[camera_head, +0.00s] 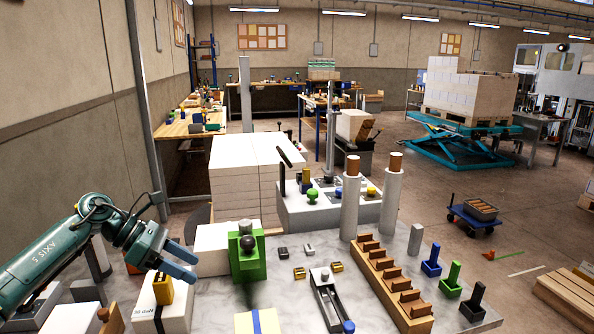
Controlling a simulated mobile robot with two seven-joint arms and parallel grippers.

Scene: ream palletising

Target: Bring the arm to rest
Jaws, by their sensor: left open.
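My left arm (60,254), green with dark joints, comes in from the left edge and reaches over the left part of the grey work surface. My left gripper (187,263) is at its end, with two blue-grey fingers spread apart and nothing between them. The fingers point right, towards a green fixture with a dark knob (248,258), with a gap in between. A white box with a yellow block on it (172,304) is below the gripper. My right gripper is not in view.
White ream stacks (245,180) and a control box (325,212) stand behind. A wooden slotted rack (390,283), two pale posts and several small coloured blocks are on the right of the surface. A loaded teal lift table (460,143) stands far right.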

